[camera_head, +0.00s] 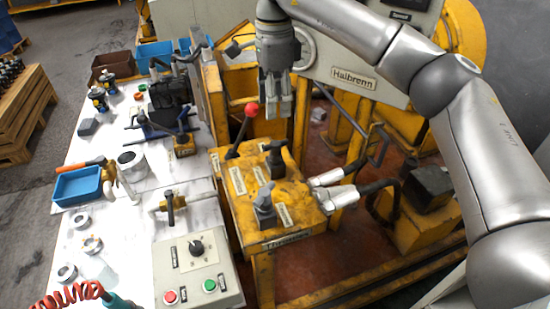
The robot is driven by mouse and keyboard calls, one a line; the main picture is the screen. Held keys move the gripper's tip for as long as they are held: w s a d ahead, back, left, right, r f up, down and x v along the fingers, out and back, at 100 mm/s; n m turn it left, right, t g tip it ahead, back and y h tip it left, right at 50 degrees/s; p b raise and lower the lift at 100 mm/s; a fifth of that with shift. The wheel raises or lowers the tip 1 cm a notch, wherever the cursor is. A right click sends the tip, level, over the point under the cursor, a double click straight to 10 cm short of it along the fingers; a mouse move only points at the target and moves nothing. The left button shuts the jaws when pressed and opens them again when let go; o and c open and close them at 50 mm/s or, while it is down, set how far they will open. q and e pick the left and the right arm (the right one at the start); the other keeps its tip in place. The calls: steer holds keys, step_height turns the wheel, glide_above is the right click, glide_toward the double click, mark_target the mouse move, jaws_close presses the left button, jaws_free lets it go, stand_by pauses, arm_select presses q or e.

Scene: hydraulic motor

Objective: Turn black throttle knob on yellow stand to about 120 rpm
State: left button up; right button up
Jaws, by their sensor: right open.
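The yellow stand (234,205) stands in the middle, with labels on its top and front that are too small to read surely. It carries a dark knob (274,157) near its back right and a greyer knob (264,206) near its front. I cannot tell for sure which of them is the throttle. A lever with a red ball (251,109) rises from its back left. My right gripper (278,113) is open and empty, fingers pointing down, above and behind the dark knob in the picture, apart from it. My left gripper is not in view. No rpm reading is legible.
A grey control box (215,270) with a black dial and red and green buttons sits front left of the stand. A white table (130,225) holds a blue tray (78,186), rings and fittings. Hose fittings (335,190) stick out at the stand's right. Yellow machine frames stand behind.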

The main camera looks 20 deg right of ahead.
mark_target(275, 143)
steer(key=shift+m, duration=0.5)
steer(key=f, duration=1)
steer(key=shift+s+f, duration=0.2)
steer(key=shift+f, duration=0.15)
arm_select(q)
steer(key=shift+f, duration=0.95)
arm_select(e)
jaws_close()
steer(key=shift+m+b, duration=0.45)
steer(key=shift+m, duration=0.75)
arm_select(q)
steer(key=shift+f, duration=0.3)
arm_select(e)
jaws_free()
